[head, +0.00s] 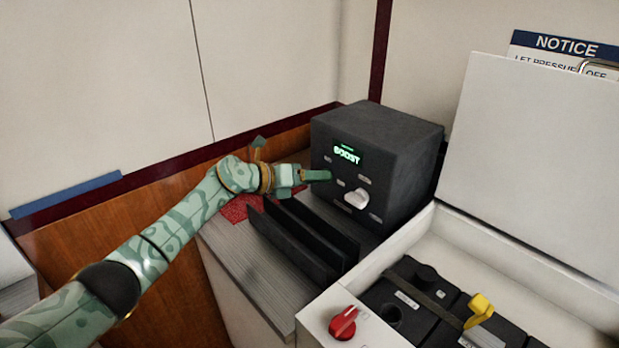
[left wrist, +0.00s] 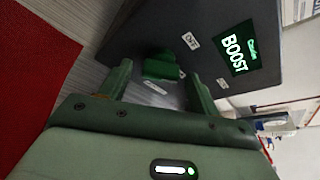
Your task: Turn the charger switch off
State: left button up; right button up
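The charger (head: 410,150) is a dark box with a lit green display (head: 347,154) reading BOOST. A white knob (head: 357,199) sits on its front, below the display, with small labels around it. My left gripper (head: 318,175) is at the charger's front, left of the knob and apart from it. In the left wrist view its two fingers (left wrist: 158,72) stand apart, facing the charger (left wrist: 180,20). My right gripper is out of view.
Dark upright panels (head: 300,240) stand on the grey counter (head: 255,275) below my left arm.

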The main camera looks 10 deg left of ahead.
pick_arm(q)
jog(key=p+v, duration=0.4)
jog(key=v, duration=1.2)
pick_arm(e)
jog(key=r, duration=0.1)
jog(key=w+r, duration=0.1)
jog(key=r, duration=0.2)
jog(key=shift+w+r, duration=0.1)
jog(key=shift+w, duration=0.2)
pick_arm(q)
jog(key=shift+s+a+r, duration=0.1)
jog(key=shift+s, duration=0.05)
